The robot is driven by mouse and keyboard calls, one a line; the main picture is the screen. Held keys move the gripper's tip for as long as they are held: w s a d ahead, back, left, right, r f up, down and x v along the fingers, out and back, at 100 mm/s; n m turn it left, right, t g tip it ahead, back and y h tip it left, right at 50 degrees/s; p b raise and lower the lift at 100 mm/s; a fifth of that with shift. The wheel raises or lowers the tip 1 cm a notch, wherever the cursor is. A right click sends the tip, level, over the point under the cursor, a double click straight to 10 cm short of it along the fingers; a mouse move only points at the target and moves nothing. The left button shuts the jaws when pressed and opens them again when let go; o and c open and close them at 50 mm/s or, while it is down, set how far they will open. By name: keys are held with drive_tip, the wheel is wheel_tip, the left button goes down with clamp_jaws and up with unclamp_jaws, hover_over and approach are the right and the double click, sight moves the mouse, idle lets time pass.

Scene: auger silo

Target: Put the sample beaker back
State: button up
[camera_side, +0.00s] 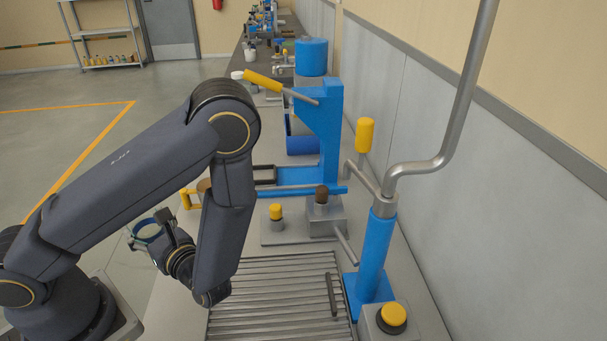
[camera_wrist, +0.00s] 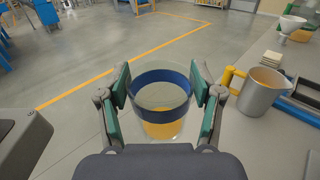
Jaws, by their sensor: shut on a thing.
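The sample beaker is a clear cup with a dark blue band and amber contents in its lower part. In the wrist view the beaker (camera_wrist: 161,103) sits upright between the green pads of my gripper (camera_wrist: 162,90), which is shut on it. In the side view the beaker (camera_side: 146,231) shows left of the worktop's edge, with floor behind it. My gripper (camera_side: 160,236) there is partly hidden by its own wrist and my arm. The beaker appears held in the air, clear of the worktop.
A steel jug (camera_wrist: 262,92) with a yellow handle stands on the worktop, right of the beaker in the wrist view. A blue machine (camera_side: 331,130), a slatted grate (camera_side: 270,295), a yellow button (camera_side: 393,315) and a blue post with a bent pipe (camera_side: 372,262) occupy the bench.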

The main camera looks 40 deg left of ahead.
drive_tip(key=shift+w+a+f, duration=0.65)
drive_tip(key=shift+w+f, duration=1.25)
drive_tip(key=shift+f, duration=0.15)
drive_tip(key=shift+w+a+f, duration=0.7)
drive_tip(key=shift+w+f, duration=1.25)
drive_tip(key=shift+f, duration=0.05)
drive_tip(key=shift+w+a+f, duration=0.65)
drive_tip(key=shift+w+f, duration=1.25)
drive_tip(key=shift+f, duration=0.15)
drive_tip(key=shift+f, duration=0.15)
drive_tip(key=o, duration=1.2)
drive_tip(key=shift+o, duration=0.2)
